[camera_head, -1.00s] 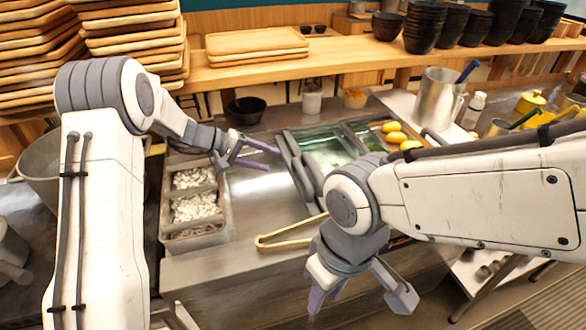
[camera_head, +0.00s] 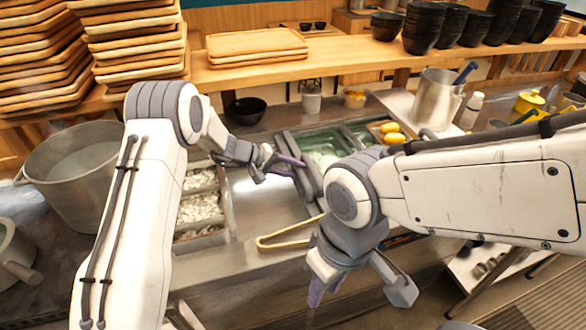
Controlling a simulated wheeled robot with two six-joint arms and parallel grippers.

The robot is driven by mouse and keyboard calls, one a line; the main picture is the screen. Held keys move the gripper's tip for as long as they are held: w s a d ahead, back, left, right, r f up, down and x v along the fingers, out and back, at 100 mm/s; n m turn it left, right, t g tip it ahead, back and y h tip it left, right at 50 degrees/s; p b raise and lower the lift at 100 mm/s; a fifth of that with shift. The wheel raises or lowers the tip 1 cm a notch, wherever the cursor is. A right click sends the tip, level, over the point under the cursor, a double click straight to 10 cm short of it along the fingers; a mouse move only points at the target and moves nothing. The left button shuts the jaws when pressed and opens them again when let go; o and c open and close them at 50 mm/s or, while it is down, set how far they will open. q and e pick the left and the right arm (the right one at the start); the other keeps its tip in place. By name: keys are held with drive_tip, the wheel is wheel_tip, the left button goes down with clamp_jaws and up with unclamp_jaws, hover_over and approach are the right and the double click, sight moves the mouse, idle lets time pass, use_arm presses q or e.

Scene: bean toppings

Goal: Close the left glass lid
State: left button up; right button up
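The left glass lid is hard to make out. A grey-framed panel edge (camera_head: 301,160) runs along the left side of the green-tinted glass well (camera_head: 322,150), and I cannot tell whether it belongs to that lid. The left topping bins (camera_head: 200,207), with white contents, stand uncovered, partly hidden behind my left arm. My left gripper (camera_head: 287,166) is open, its purple fingers at the left side of the panel edge; contact cannot be told. My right gripper (camera_head: 358,290) is open and empty, low in front of the counter.
Wooden tongs (camera_head: 288,234) lie at the counter's front edge. A bare metal surface (camera_head: 262,205) lies between the bins and the glass well. A black bowl (camera_head: 246,110) and a white cup (camera_head: 311,100) stand behind. A metal pot (camera_head: 78,170) stands at left.

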use_arm(q)
clamp_jaws()
idle(1.2)
